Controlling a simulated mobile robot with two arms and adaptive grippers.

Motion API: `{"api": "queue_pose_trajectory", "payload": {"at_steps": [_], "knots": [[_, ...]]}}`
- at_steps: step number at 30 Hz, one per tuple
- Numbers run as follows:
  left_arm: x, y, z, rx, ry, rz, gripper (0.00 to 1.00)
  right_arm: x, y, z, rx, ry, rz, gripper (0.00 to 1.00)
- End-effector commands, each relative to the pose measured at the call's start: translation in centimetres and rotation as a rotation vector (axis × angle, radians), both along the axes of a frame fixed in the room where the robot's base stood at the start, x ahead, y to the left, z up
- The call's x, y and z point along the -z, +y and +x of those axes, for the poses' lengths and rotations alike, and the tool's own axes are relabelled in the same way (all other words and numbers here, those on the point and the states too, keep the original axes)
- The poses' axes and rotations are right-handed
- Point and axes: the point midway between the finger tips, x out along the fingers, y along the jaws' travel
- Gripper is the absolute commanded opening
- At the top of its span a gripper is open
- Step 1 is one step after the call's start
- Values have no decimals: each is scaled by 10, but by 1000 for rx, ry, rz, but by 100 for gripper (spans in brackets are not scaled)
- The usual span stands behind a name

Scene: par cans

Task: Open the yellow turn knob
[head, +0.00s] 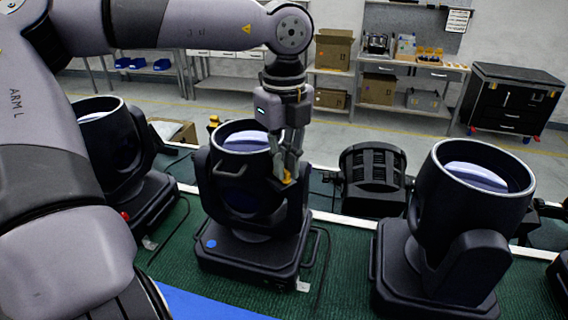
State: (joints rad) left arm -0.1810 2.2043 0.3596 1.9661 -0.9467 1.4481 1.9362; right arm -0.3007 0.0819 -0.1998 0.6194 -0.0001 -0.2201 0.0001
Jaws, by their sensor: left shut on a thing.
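The yellow turn knob (288,177) sits on the right side of the middle par can (240,175), high on its yoke. My left gripper (286,174) points down from above and is shut on the yellow knob. Its fingers cover most of the knob, so its turn angle cannot be told. The middle par can stands upright on its base, which has a blue round mark. My right gripper is not in view.
Another par can (470,190) stands on the right, and one (108,140) stands on the left, partly behind my left arm. A black lamp unit (372,172) lies behind. Workbenches and a black tool chest (508,100) stand far back.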

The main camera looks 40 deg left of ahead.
Motion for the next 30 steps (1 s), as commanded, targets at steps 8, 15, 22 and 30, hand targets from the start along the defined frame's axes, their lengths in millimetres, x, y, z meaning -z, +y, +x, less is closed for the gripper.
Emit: {"api": "queue_pose_trajectory", "payload": {"at_steps": [8,15,22,30], "knots": [[3,0,1,193,-4,2,0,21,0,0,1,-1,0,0],[2,0,1,419,-3,1,0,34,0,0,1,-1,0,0],[1,0,1,637,-3,1,0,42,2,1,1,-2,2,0],[1,0,1,896,-1,1,0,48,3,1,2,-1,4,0]]}}
